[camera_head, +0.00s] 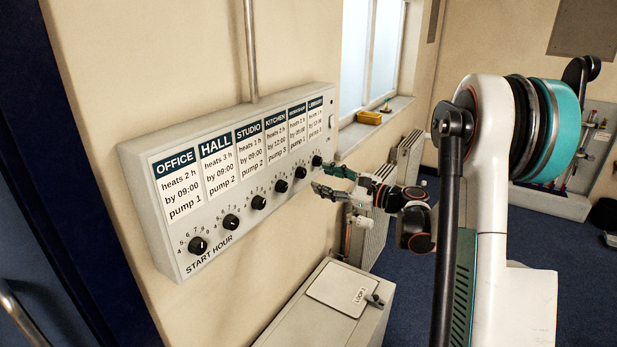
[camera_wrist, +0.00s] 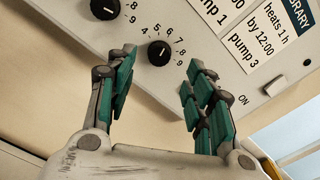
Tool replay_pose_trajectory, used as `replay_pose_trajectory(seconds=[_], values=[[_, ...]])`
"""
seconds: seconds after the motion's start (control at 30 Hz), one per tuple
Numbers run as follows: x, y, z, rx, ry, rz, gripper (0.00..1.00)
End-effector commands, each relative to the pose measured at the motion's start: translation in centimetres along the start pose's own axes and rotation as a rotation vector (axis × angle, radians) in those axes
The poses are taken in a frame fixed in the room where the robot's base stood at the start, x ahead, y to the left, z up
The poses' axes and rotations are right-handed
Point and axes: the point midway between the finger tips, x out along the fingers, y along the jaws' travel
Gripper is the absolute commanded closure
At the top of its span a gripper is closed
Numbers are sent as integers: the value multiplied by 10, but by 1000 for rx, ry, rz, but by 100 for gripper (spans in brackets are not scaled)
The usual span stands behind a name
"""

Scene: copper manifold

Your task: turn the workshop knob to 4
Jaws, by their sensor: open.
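The white control box shows a row of black knobs under labelled cards. The workshop knob (camera_head: 300,172) is second from the right, under the WORKSHOP card (camera_head: 297,124). It shows in the wrist view (camera_wrist: 103,8) at the top left, partly cut off; its setting I cannot read. The library knob (camera_head: 317,160) is at the right end. My gripper (camera_head: 328,179) is open and empty, just in front of the box's right end. In the wrist view, my open fingers (camera_wrist: 162,60) frame the library knob (camera_wrist: 160,53), with the workshop knob up and left of the left fingertip.
A small white switch (camera_wrist: 275,87) marked ON is on the box's right end. A lidded cabinet (camera_head: 340,290) stands below the box. A radiator (camera_head: 372,230) and a window sill (camera_head: 375,120) with a yellow tray (camera_head: 369,118) are beyond my gripper. Blue floor lies right.

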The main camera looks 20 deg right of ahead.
Motion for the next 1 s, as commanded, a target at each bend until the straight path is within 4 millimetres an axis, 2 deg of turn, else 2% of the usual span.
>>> replay_pose_trajectory(seconds=[0.1, 0.3, 0.5, 0.77, 0.97, 1.0], values=[[24, 1, 0, 0, -1, 3, 52], [51, 1, 0, -1, -1, 3, 52], [62, 0, 0, -1, 0, 1, 52], [62, 0, 0, -1, 0, 0, 52], [62, 0, 0, -1, 0, 0, 95], [62, 0, 0, -1, 0, 0, 96]])
